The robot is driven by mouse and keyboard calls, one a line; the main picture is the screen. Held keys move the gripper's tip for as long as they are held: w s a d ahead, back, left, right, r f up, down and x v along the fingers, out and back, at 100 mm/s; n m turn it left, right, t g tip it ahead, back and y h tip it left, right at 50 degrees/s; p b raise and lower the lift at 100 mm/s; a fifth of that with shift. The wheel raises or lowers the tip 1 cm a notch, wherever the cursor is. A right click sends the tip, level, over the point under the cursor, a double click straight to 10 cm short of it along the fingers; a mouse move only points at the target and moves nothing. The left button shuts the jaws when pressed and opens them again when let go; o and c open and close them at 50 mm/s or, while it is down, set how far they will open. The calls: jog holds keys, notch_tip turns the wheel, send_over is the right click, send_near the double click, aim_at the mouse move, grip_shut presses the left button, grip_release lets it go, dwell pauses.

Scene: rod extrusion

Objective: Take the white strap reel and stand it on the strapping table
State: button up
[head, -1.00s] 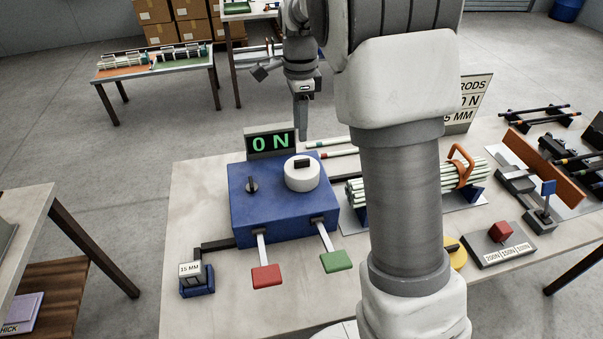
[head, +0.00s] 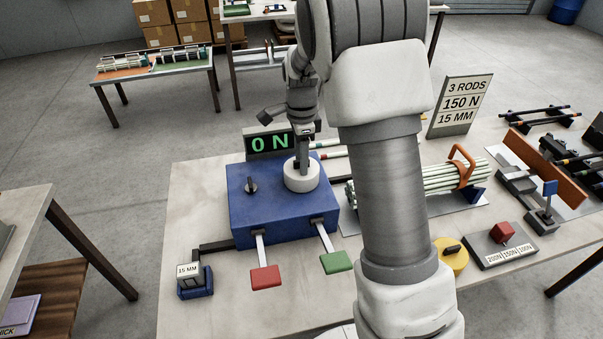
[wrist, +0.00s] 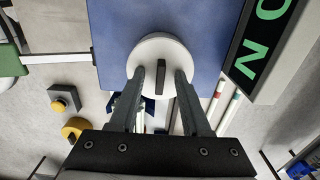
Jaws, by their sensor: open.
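The white strap reel (head: 300,178) is a flat round drum with a dark upright grip on its top. It sits on the blue machine box (head: 270,215), near its back right. My gripper (head: 301,165) is right above the reel. In the wrist view my gripper (wrist: 161,75) is open, with its fingers apart on either side of the reel's dark grip (wrist: 161,78), over the white reel top (wrist: 160,46). I cannot tell whether the fingers touch the grip. Which table is the strapping table is not labelled.
A "0 N" display (head: 269,142) stands behind the box. Red (head: 265,277) and green (head: 336,262) paddles stick out in front. A strapped rod bundle (head: 440,178) and a yellow reel (head: 452,256) lie to the right. A back table (head: 160,68) holds orange and green trays.

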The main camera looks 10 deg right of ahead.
grip_shut()
jog(key=shift+r, duration=0.1)
dwell(1.2)
